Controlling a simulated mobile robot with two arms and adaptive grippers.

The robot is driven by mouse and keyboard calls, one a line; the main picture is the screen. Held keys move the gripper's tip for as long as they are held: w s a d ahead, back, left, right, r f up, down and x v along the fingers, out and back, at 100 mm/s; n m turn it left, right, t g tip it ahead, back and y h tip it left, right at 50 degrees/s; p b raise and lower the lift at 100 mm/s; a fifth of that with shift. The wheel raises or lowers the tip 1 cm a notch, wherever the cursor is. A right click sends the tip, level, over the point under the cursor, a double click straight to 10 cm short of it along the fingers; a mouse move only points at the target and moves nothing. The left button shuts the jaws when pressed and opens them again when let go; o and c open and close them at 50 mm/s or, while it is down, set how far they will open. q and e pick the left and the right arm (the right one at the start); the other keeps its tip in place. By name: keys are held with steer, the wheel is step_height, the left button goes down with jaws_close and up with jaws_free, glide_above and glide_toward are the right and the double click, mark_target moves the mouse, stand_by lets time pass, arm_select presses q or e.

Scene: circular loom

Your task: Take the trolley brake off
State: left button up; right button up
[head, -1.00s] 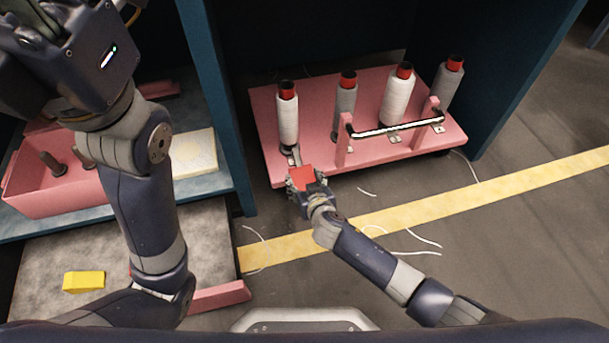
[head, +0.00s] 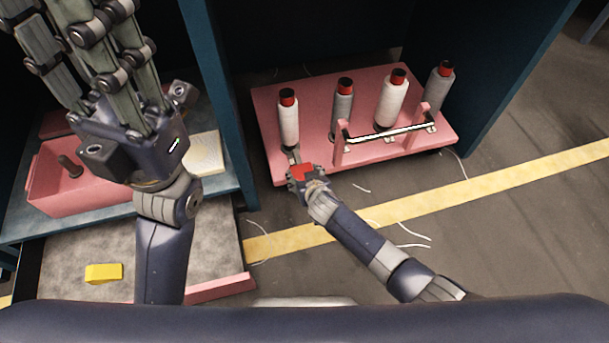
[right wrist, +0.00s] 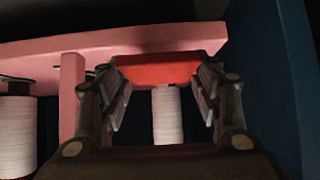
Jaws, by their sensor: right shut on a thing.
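The pink trolley (head: 375,160) stands on the floor in the bay between blue panels. A red tab, which looks like the brake pedal (head: 301,171), is at its near left edge. My right gripper (head: 300,176) is shut on this red tab. In the right wrist view, the red tab (right wrist: 158,70) spans between the two fingers (right wrist: 160,95). The rest of the brake is hidden by the gripper. My left gripper (head: 95,65) is raised at the upper left, away from the trolley, with its fingertips partly out of the picture.
A pink bin (head: 75,190) and a yellow block (head: 104,273) are at left. Loose threads (head: 410,235) and a yellow line (head: 420,208) mark the floor.

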steer(key=shift+w+r, duration=0.35)
steer(key=shift+r, duration=0.2)
steer(key=o, duration=1.5)
steer(key=shift+s+f, duration=0.15)
steer(key=shift+f, duration=0.05)
steer(key=shift+s, duration=0.1)
steer(key=shift+v, duration=5.95)
